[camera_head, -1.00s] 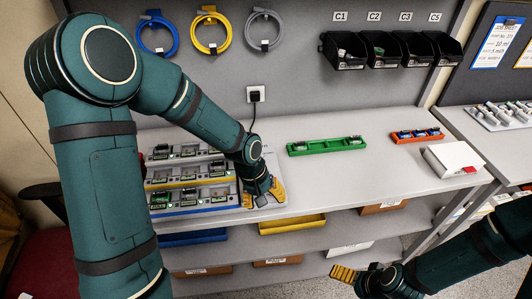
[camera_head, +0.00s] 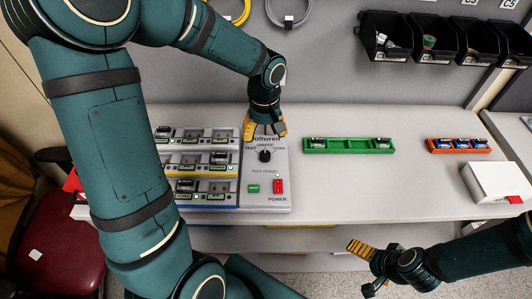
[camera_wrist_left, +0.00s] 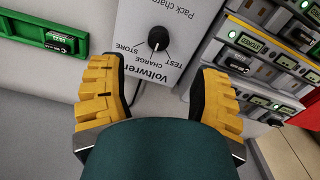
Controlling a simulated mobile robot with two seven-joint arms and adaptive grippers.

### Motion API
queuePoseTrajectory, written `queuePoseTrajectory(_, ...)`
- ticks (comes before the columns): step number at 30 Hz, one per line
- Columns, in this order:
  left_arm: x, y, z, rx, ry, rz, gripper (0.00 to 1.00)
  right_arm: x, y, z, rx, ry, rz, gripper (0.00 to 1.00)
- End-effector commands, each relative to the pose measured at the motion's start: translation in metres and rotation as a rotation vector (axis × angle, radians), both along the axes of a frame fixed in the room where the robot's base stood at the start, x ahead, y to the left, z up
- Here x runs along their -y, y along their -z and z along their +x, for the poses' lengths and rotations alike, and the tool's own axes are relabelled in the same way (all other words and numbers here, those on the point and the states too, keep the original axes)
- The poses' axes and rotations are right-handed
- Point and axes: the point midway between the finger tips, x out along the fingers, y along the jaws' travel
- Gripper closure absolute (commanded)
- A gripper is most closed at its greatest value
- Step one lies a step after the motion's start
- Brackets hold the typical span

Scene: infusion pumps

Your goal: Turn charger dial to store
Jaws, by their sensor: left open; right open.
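The charger's light grey control panel (camera_head: 255,180) carries a round black dial (camera_head: 264,156) with TEST, CHARGE and STORE printed around it. The dial also shows in the left wrist view (camera_wrist_left: 158,38), with STORE on the left, CHARGE in the middle and TEST on the right. Its mark seems to point toward CHARGE, but it is small. My left gripper (camera_head: 265,131) is open and empty, pointing down just behind the dial. In its wrist view its yellow fingers (camera_wrist_left: 158,80) stand wide apart, with the dial beyond them. My right gripper (camera_head: 364,269) is open and empty, low in front of the bench.
Charging bays with battery packs (camera_head: 205,165) adjoin the panel's left side. A green button (camera_head: 253,188) and a red power switch (camera_head: 278,187) sit below the dial. A green tray (camera_head: 348,145), an orange tray (camera_head: 458,146) and a white box (camera_head: 495,182) lie rightward. Bench between is clear.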

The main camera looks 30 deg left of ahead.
Motion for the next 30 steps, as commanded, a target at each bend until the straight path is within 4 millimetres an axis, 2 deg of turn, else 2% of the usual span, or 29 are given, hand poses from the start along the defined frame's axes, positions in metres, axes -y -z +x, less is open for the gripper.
queuePoseTrajectory(1, 0.0, 0.013, -0.001, -0.006, 0.0, -0.002, 0.36, 0.0, 0.003, 0.0, 0.0, 0.0, -0.001, 0.0)
queuePoseTrajectory(6, 0.0, 0.047, -0.001, -0.005, 0.002, -0.002, 0.36, 0.0, 0.008, 0.0, 0.001, 0.0, -0.001, 0.0)
queuePoseTrajectory(13, 0.0, 0.081, 0.0, -0.003, 0.0, -0.001, 0.36, 0.0, 0.013, 0.001, 0.0, 0.001, -0.003, 0.0)
queuePoseTrajectory(18, 0.0, 0.093, 0.0, -0.001, 0.001, -0.001, 0.36, -0.001, 0.014, 0.001, 0.0, 0.001, -0.003, 0.0)
queuePoseTrajectory(28, 0.0, 0.095, 0.0, 0.0, 0.0, -0.001, 0.36, -0.001, 0.014, 0.001, 0.0, 0.001, -0.003, 0.0)
queuePoseTrajectory(29, 0.0, 0.095, 0.0, 0.0, 0.0, -0.001, 0.42, -0.001, 0.014, 0.001, 0.0, 0.001, -0.003, 0.0)
queuePoseTrajectory(30, 0.0, 0.095, 0.0, 0.0, 0.0, -0.001, 0.56, -0.001, 0.014, 0.001, 0.0, 0.001, -0.003, 0.0)
